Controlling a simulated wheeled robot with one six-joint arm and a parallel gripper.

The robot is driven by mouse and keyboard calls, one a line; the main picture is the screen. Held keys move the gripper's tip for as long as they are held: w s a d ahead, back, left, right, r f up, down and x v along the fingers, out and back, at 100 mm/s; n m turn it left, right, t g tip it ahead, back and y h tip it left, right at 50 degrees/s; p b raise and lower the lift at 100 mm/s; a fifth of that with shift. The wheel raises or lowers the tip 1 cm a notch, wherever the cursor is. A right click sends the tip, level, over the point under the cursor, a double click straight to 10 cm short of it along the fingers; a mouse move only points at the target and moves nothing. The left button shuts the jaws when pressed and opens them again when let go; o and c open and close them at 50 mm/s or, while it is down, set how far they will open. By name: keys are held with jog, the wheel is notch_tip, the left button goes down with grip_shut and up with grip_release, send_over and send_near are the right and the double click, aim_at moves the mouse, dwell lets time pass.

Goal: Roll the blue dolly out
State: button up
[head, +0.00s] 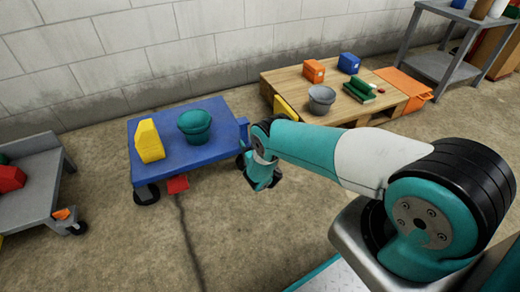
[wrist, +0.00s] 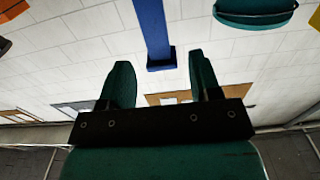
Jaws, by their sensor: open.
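The blue dolly (head: 172,122) stands on the floor left of centre in the head view, on black wheels. A yellow block-like object (head: 149,142) and a teal bucket (head: 194,126) sit on its deck. A red piece (head: 177,184) shows at its front edge; I cannot tell if it is attached. My gripper (head: 262,180) is by the dolly's right end, pointing down. In the wrist view my gripper (wrist: 159,62) is open, and a blue bar (wrist: 153,25) comes down from the top with its end between the fingers. Contact cannot be told.
A grey cart (head: 28,185) with a red object stands at the left. A wooden pallet (head: 290,80) with boxes, a grey bucket and green items is at the back right, beside an orange piece (head: 405,85) and a grey shelf (head: 445,65).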

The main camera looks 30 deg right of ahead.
jog(key=s+a+p, duration=0.1)
jog(key=s+p, duration=0.8)
jog(key=p, duration=0.1)
jog(key=shift+s, duration=0.1)
